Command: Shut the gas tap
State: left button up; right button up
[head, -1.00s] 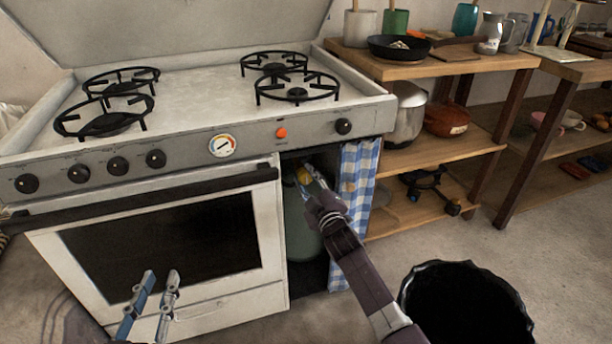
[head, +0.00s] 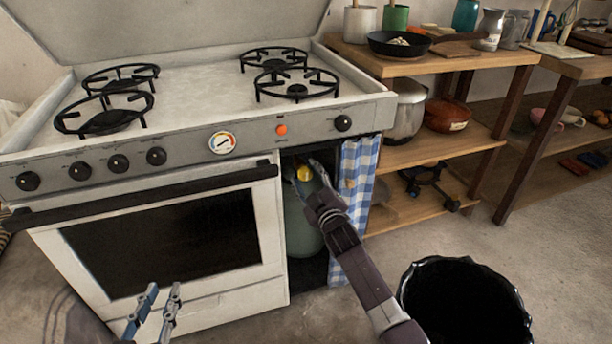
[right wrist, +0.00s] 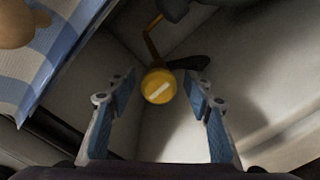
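The gas tap is a round yellow knob (head: 303,173) on top of a grey-green gas cylinder (head: 301,226), in the open compartment right of the oven door. In the right wrist view the yellow knob (right wrist: 158,86) has a pale bar mark, slightly tilted. My right gripper (head: 306,168) is in the compartment opening at the knob. Its blue-padded fingers (right wrist: 160,79) are apart, one on each side of the knob in that view, with gaps between. My left gripper (head: 164,289) is low in front of the oven, its fingers apart and empty.
A blue checked curtain (head: 352,210) hangs at the compartment's right side, close to my right arm. The oven door (head: 75,225) is closed at the left. Wooden shelves (head: 430,150) stand to the right. A black bin (head: 465,310) stands on the floor beside my right arm.

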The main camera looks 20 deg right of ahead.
jog(key=s, duration=1.2)
jog(key=shift+d, duration=0.2)
